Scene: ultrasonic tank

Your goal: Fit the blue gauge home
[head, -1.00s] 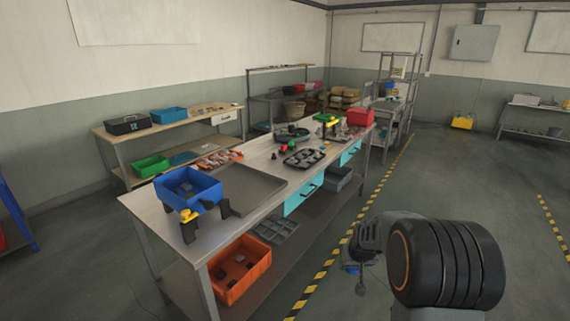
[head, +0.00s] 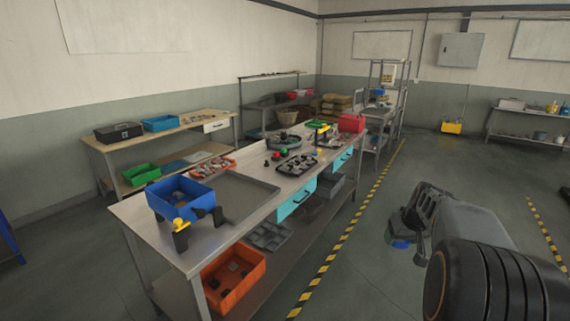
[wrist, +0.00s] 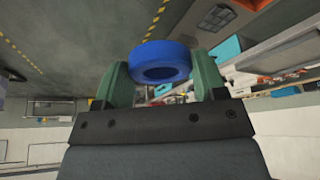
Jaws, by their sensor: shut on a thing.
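The blue gauge is a thick blue ring (wrist: 160,52) with a dark hole, seen in the wrist view between the green fingertips of my gripper (wrist: 163,76). My gripper is shut on it. In the head view my gripper (head: 410,232) is at the right, over the floor and apart from the bench, with a bit of the blue gauge (head: 400,244) showing below it. The rest of the gauge is hidden there. No seat for the gauge can be made out for sure.
A long steel bench (head: 235,232) holds a blue bin (head: 178,208), a grey tray (head: 243,205), a black tray (head: 293,172) and a red box (head: 352,123). An orange bin (head: 234,281) sits on its lower shelf. Open floor lies right of the striped line (head: 345,243).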

